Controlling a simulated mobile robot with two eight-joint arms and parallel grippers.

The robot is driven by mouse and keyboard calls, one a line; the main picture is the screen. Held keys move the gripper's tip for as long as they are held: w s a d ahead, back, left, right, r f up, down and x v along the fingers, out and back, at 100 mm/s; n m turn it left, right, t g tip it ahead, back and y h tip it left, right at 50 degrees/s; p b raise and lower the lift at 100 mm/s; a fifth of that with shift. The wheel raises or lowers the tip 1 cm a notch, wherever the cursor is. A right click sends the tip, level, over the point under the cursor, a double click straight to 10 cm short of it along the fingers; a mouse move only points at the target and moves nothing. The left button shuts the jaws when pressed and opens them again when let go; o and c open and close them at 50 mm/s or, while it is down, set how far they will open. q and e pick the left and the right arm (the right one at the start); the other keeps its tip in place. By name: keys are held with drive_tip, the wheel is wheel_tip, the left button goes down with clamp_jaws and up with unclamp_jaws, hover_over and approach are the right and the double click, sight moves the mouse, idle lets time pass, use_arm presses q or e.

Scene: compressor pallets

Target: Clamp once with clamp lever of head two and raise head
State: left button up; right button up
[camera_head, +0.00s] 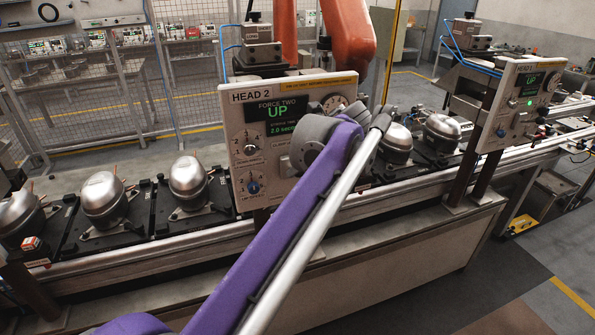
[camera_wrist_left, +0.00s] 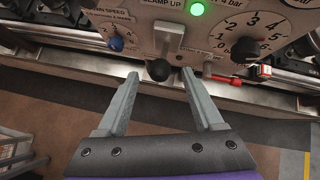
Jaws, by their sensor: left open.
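The head two panel (camera_head: 240,130) stands in the middle of the head view, its screen (camera_head: 277,112) reading FORCE TWO and UP in green. My purple left arm crosses the panel's right part and hides the clamp lever and my left gripper there. The head (camera_head: 258,43) shows above the panel. My right gripper is not in view.
A green lamp (camera_wrist_left: 197,8), a blue knob (camera_wrist_left: 117,43) and a black dial knob (camera_wrist_left: 245,50) surround the lever. Compressors (camera_head: 104,199) sit on black pallets along the conveyor. A second head panel (camera_head: 521,100) stands at right. Floor in front is clear.

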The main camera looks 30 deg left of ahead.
use_arm(q)
drive_tip(key=shift+v, duration=1.8)
drive_tip(key=shift+f, duration=0.1)
drive_tip(key=s+d+f+n+h, duration=0.3)
drive_tip(key=s+d+f+n, duration=0.2)
drive_tip(key=s+f+n, duration=0.6)
drive_tip(key=s+d+f+n+t+h, duration=0.1)
drive_tip(key=s+d+f+n+h, duration=0.3)
drive_tip(key=s+f+n, duration=0.7)
wheel_tip(320, 180, down, 7)
drive_tip(key=s, duration=0.2)
drive_tip(key=shift+s+d+n+h, duration=0.3)
drive_tip(key=shift+d+n, duration=0.1)
